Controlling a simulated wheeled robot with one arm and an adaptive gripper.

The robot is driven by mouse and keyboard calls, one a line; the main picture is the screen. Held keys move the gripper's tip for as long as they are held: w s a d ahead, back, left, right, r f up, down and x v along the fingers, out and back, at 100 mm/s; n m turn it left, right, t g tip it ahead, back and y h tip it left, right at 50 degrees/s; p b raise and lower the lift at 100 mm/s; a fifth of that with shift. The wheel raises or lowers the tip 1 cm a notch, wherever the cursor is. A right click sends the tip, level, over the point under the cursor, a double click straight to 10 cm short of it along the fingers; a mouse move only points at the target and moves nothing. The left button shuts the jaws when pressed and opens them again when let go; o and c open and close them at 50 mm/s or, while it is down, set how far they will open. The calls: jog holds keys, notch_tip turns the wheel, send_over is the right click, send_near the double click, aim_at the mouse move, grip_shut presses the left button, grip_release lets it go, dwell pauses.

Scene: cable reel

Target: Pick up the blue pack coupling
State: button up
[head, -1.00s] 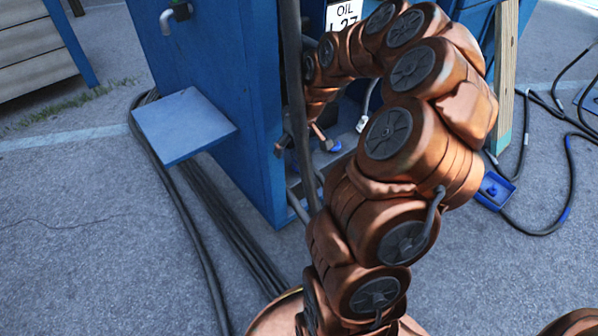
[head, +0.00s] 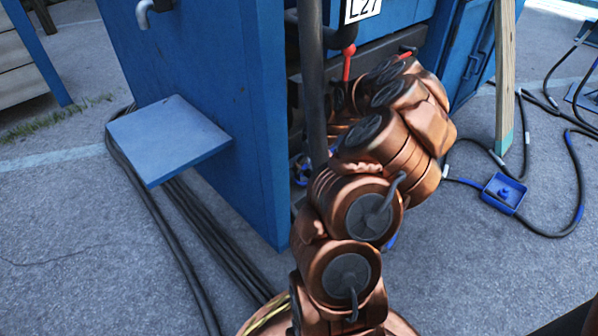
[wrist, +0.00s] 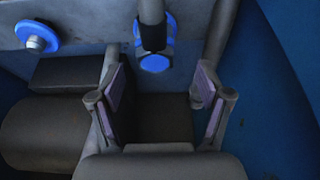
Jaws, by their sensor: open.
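In the wrist view my gripper (wrist: 160,82) is open, its two purple-padded fingers standing apart and empty. A blue coupling (wrist: 155,62) on the end of a grey and black pipe shows just beyond the gap between the fingertips. A second blue fitting (wrist: 38,37), a round flange with a pale cap, sits on the grey panel at upper left, outside the fingers. I cannot tell for certain which one is the pack coupling. In the head view a small blue part (head: 301,169) shows low in the cabinet opening, partly covered by a dark post. My arm hides the gripper there.
The blue cabinet (head: 200,100) stands around the work area, with a side shelf (head: 170,138) at left. A dark vertical post (head: 315,80) and a red-handled part (head: 347,65) are close to my arm. A blue tray (head: 503,193) and cables lie at right.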

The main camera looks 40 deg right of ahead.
aim_at(305, 168)
jog(key=shift+w+d+f+b, duration=0.1)
jog(key=shift+f+b, duration=0.1)
jog(key=shift+f, duration=0.3)
jog(key=shift+w+d+f+b, duration=0.1)
jog(key=shift+f+b, duration=0.1)
jog(key=shift+f, duration=0.3)
jog(key=b+x, duration=0.2)
jog(key=x, duration=0.2)
jog(key=shift+d+f+b, duration=0.1)
jog(key=shift+d+b, duration=0.05)
jog(key=shift+b, duration=0.15)
jog(key=shift+c, duration=0.4)
jog(key=c, duration=1.3)
